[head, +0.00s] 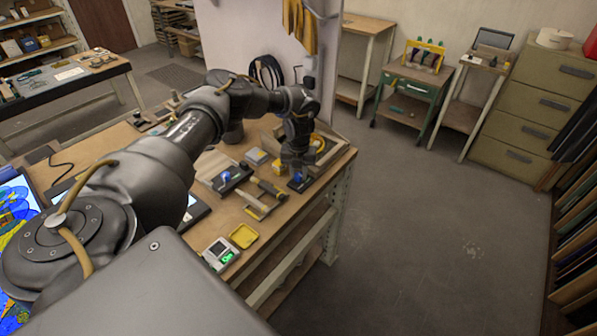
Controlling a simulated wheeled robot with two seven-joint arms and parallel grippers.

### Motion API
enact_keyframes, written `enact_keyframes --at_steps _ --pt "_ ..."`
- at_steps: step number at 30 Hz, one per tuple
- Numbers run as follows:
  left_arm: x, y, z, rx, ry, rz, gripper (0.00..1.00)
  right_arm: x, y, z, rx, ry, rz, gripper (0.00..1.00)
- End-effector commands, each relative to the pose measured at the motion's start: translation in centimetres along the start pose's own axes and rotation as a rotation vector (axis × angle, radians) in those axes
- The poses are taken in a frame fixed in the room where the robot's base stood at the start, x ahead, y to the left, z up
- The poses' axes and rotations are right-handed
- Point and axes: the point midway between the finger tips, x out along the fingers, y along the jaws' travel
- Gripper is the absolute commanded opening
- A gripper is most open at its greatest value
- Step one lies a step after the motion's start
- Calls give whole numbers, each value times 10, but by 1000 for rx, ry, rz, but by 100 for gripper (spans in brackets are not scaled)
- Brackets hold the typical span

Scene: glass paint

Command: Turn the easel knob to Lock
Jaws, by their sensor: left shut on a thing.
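My left arm reaches over the wooden workbench (165,128), and its gripper (297,170) points down near the bench's right end. The gripper is shut on a small blue knob (298,178), which sits on a dark base (303,186). The fingers cover most of this knob, so its pointer and any Lock marking cannot be read. A second blue knob (226,177) stands on another dark block to the left, apart from the gripper. My right gripper is not in view.
A yellow tray (243,236) and a small device with a green light (220,254) lie near the bench's front edge. Blue and yellow stained glass (14,208) shows at far left. A green cart (412,90) stands behind; the floor (430,220) to the right is clear.

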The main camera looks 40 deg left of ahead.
Motion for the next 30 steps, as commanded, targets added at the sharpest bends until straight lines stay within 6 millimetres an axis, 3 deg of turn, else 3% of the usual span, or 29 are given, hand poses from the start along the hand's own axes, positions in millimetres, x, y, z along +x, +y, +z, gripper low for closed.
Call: enact_keyframes --at_steps 15,30 --pt "-1 0 2 -395 -4 -2 4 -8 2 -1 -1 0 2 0" --pt "-1 1 2 -510 -6 -1 4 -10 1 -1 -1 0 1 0"
